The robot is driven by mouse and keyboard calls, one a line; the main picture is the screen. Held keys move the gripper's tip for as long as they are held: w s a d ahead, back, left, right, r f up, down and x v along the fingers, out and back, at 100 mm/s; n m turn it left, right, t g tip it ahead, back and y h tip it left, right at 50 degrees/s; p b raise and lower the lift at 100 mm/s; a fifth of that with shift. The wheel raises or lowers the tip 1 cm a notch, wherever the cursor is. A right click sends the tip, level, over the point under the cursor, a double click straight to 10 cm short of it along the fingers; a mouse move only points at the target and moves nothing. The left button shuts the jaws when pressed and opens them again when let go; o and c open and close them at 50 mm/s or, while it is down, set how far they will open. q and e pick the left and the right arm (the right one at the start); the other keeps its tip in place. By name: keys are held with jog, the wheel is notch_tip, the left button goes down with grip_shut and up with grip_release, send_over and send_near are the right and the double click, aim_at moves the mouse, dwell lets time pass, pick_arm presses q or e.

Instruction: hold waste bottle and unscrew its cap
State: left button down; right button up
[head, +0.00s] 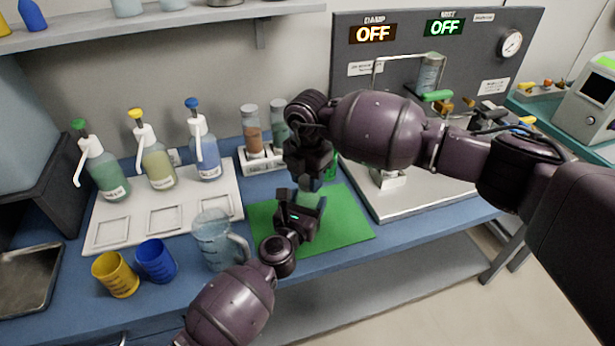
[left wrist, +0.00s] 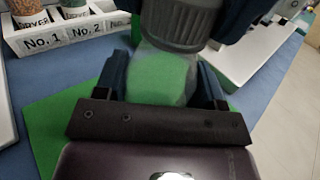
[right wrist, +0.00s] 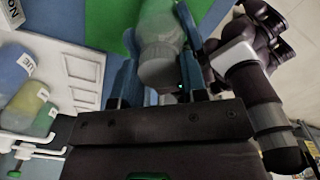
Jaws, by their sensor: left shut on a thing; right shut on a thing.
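The waste bottle (head: 308,199) is translucent, and the head view shows only part of it, between my two grippers above the green mat (head: 345,222). My left gripper (head: 302,208) is shut on the bottle's body; the clear body (left wrist: 160,80) shows between its fingers in the left wrist view. My right gripper (head: 312,178) comes from above and is shut on the grey ribbed cap (left wrist: 180,22). In the right wrist view the cap (right wrist: 160,68) sits between the blue-grey fingers, with the bottle body beyond it. The cap is on the bottle's neck.
A clear jug (head: 215,240), a yellow cup (head: 115,274) and a blue cup (head: 156,261) stand left of the mat. Pump bottles (head: 158,165) stand on a white tray (head: 185,212). A labelled dryer rack (head: 262,164) is behind, and a metal-plated machine (head: 410,205) is at right.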

jog(key=n, duration=2.7)
jog(key=shift+r, duration=0.1)
jog(key=n, duration=0.8)
jog(key=shift+n, duration=0.3)
jog(key=n, duration=0.7)
jog(key=shift+r, duration=0.55)
